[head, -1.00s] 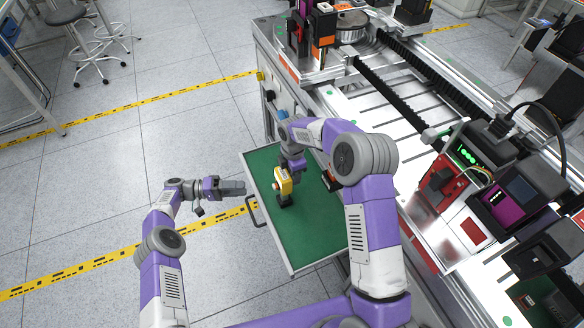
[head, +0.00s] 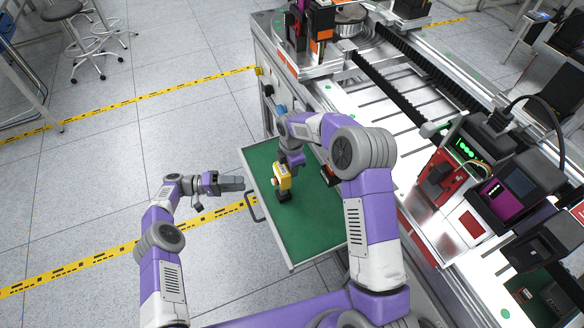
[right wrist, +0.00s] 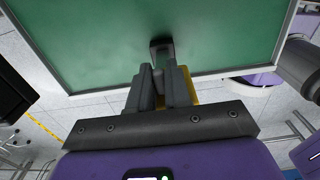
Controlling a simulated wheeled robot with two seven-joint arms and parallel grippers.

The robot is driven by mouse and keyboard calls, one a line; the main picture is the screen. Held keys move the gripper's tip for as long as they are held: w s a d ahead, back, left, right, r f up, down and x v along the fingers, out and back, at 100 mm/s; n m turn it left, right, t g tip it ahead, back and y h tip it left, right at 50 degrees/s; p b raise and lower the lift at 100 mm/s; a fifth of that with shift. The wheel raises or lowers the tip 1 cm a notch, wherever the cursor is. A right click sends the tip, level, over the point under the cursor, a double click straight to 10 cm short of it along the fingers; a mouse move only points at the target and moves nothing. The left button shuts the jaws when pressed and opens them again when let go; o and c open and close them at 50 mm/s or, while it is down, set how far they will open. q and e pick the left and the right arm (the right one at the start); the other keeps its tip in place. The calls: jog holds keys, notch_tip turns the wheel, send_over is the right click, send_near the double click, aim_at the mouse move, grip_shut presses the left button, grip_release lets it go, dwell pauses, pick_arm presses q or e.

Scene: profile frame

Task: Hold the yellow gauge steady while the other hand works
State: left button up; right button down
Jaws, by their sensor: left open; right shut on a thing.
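The yellow gauge (head: 282,178) is upright over the green-lined drawer (head: 312,225) in the head view, with its dark lower end at the green surface. I cannot tell whether that end touches it. My right gripper (head: 287,168) is shut on the gauge from the far side. In the right wrist view, my right gripper's fingers (right wrist: 160,82) close around it and hide most of it; a strip of the yellow gauge (right wrist: 192,80) shows beside them. My left gripper (head: 236,184) is open and empty, left of the drawer and apart from the gauge.
The drawer's handle (head: 254,208) sticks out on its left side, close to my left gripper. A workbench (head: 345,105) with rails and devices stands at the right. A red device (head: 443,185) sits on it.

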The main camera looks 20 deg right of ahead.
pick_arm(q)
jog(key=shift+c, duration=0.4)
grip_shut()
dwell(1.4)
